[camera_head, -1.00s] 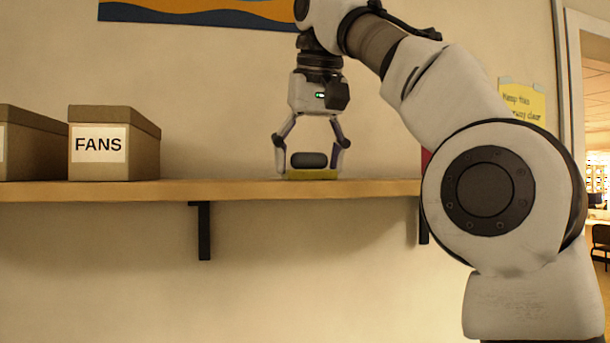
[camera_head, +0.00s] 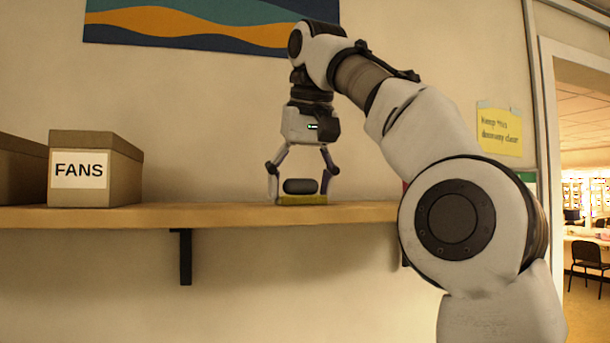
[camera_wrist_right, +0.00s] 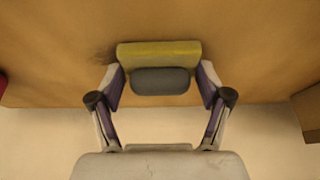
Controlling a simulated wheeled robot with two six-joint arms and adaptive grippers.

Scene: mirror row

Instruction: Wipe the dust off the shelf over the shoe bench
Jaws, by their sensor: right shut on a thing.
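The wooden shelf (camera_head: 150,216) runs along the wall. A yellow pad with a dark grey handle (camera_head: 301,199) rests flat on it, or very nearly so. My right gripper (camera_head: 300,186) points down and is shut on the handle. In the right wrist view the pad (camera_wrist_right: 160,52) lies against the shelf top (camera_wrist_right: 255,45), with a finger at each end of the handle. A dark smudge, likely dust (camera_wrist_right: 101,48), shows on the shelf just left of the pad there. My left gripper is not in view. The shoe bench is not in view.
A box labelled FANS (camera_head: 115,180) stands on the shelf left of my gripper, with another box (camera_head: 20,170) beyond it. A red thing (camera_wrist_right: 3,86) shows at the wrist view's left edge. My right arm hides the shelf's right end. A doorway opens at far right.

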